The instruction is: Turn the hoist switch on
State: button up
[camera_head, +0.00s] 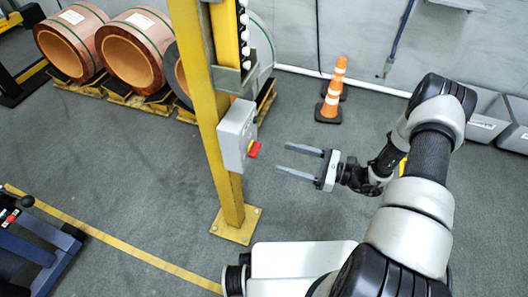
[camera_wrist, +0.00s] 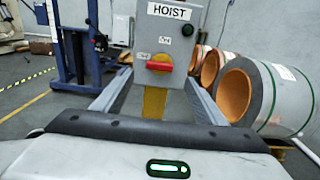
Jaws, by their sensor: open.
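The hoist switch is a grey box (camera_head: 235,135) on a yellow post, with a red handle (camera_head: 254,149) on its face. In the wrist view the box (camera_wrist: 180,28) carries a HOIST label, and the red handle (camera_wrist: 160,67) lies roughly horizontal on a yellow plate. Small labels sit above and to the left of the handle, too small to read surely. My gripper (camera_head: 284,158) is open and empty, pointing at the box from the right, a short gap from the handle. In the wrist view its fingers (camera_wrist: 157,77) lie either side of the handle.
The yellow post (camera_head: 205,90) stands on a floor plate. Copper foil rolls (camera_head: 127,55) on pallets stand behind it, and an orange cone (camera_head: 330,98) is by the wall. A blue lifting frame (camera_wrist: 75,45) shows beyond the box's left side. Floor around my gripper is clear.

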aim_at(254, 150)
jog(key=x, duration=0.8)
jog(key=shift+a+b, duration=0.4)
jog(key=shift+w, duration=0.15)
jog(key=c, duration=1.1)
jog(key=shift+o, duration=0.2)
